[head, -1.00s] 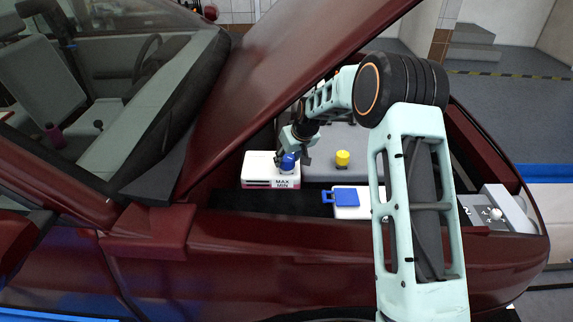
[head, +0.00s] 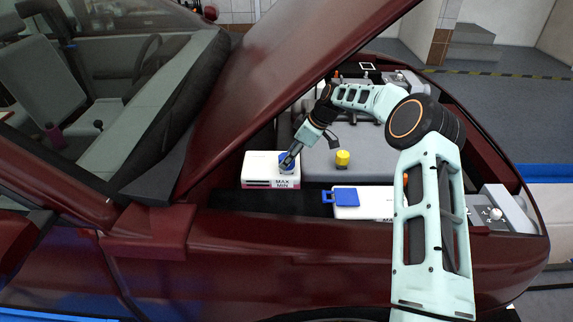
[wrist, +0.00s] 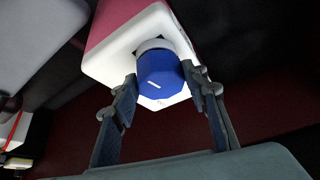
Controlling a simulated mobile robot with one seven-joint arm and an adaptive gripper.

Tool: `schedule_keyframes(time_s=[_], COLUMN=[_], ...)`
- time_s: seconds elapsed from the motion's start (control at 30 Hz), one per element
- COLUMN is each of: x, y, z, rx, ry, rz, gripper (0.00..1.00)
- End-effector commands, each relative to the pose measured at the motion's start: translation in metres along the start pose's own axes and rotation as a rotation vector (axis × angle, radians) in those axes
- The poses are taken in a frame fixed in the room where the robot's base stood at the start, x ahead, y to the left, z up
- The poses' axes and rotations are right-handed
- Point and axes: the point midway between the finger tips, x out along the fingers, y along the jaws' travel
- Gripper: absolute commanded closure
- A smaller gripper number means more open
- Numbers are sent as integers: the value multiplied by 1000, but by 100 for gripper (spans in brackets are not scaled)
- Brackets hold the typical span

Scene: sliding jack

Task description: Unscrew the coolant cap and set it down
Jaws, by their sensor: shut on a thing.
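The blue coolant cap (wrist: 160,77) is faceted, with a white mark on its top. It sits on the neck of the white and pink reservoir marked MAX and MIN (head: 258,170), as the wrist view (wrist: 108,55) also shows. My gripper (wrist: 163,88) is shut on the cap, one finger on each side. In the head view my gripper (head: 291,158) reaches down and left to the cap and hides part of it. The threads under the cap cannot be seen.
A yellow cap (head: 342,158) stands on the grey engine cover (head: 322,172). A white container (head: 375,206) with a flat blue lid (head: 341,196) is in front. The raised dark red hood (head: 270,70) slants close over the left side. The dark strip before the reservoir looks clear.

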Motion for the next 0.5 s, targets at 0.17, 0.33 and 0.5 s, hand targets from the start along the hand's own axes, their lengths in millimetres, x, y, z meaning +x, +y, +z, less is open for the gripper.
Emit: schedule_keyframes(time_s=[0.17, 0.33, 0.5], x=[1, 0, 0], y=[2, 2, 2], z=[-1, -1, -1], rx=[-124, -184, -183], ry=[1, 0, 0], rz=[-68, -99, -98], gripper=[92, 92, 92])
